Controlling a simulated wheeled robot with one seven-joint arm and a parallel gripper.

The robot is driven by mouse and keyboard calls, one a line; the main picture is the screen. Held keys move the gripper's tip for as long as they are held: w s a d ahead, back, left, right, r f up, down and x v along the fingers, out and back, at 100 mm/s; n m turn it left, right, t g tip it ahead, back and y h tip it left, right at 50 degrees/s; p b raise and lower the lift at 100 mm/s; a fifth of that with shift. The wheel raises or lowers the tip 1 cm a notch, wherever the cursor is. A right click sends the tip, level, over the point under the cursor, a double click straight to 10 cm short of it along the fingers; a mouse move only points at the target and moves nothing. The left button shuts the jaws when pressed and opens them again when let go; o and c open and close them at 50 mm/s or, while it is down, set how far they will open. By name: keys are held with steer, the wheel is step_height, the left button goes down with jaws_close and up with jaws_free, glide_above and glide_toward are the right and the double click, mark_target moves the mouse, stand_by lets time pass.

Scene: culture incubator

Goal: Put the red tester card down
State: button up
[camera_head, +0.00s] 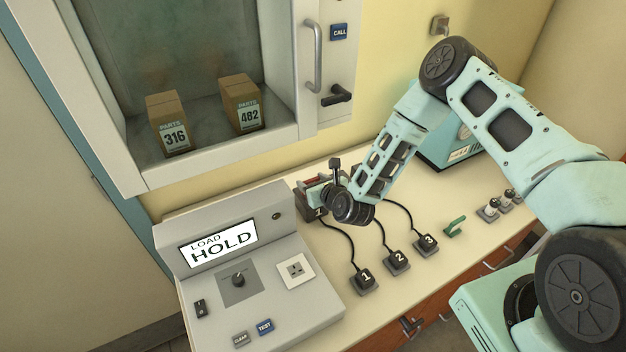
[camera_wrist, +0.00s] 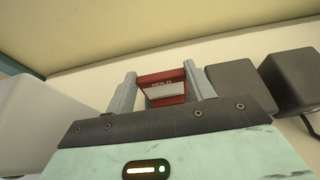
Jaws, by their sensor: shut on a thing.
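In the head view my gripper (camera_head: 322,190) is low over the back of the counter, just right of the grey console. Only a bit of dark red shows there, and my wrist covers most of the card. I cannot tell whether the card touches the counter.
The grey console (camera_head: 215,288) shows LOAD HOLD on its screen. Numbered plugs 1 (camera_head: 364,280), 2 (camera_head: 397,259) and 3 (camera_head: 426,243) lie on cords in front. Grey blocks (camera_wrist: 240,84) stand close right of my gripper. A green hook (camera_head: 455,227) lies farther right.

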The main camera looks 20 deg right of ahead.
steer(key=shift+f, duration=0.2)
steer(key=o, duration=0.9)
steer(key=shift+o, duration=0.2)
steer(key=shift+r, duration=0.15)
